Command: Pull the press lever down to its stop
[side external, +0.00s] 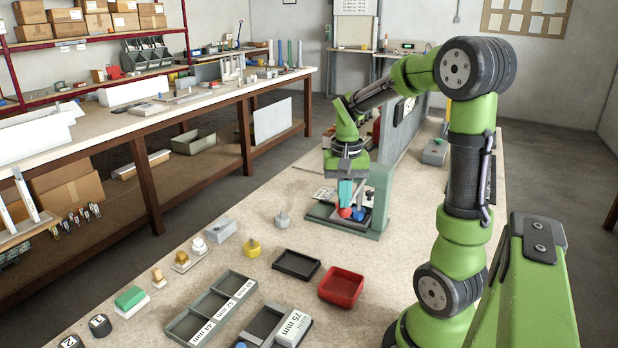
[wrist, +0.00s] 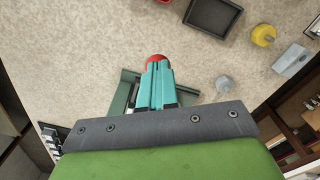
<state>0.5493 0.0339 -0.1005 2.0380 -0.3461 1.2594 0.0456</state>
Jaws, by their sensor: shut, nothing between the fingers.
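The grey-green press (side external: 379,196) stands on the bench, and part of its frame shows in the wrist view (wrist: 124,98). The red ball knob of the press lever (side external: 345,212) is low in front of the press column. It also shows in the wrist view (wrist: 155,59), just past my fingertips. My gripper (side external: 345,203) is shut and empty, its teal fingers pointing down at the knob. Its fingertips (wrist: 157,68) overlap the knob in both views; I cannot tell whether they touch it. The lever's arm is mostly hidden behind my fingers.
A red bin (side external: 341,287) and a black tray (side external: 297,264) lie in front of the press. A yellow part (side external: 252,247) and a small grey knobbed piece (side external: 282,219) stand to its left. A grey panel (side external: 402,128) rises behind. Bare bench separates them.

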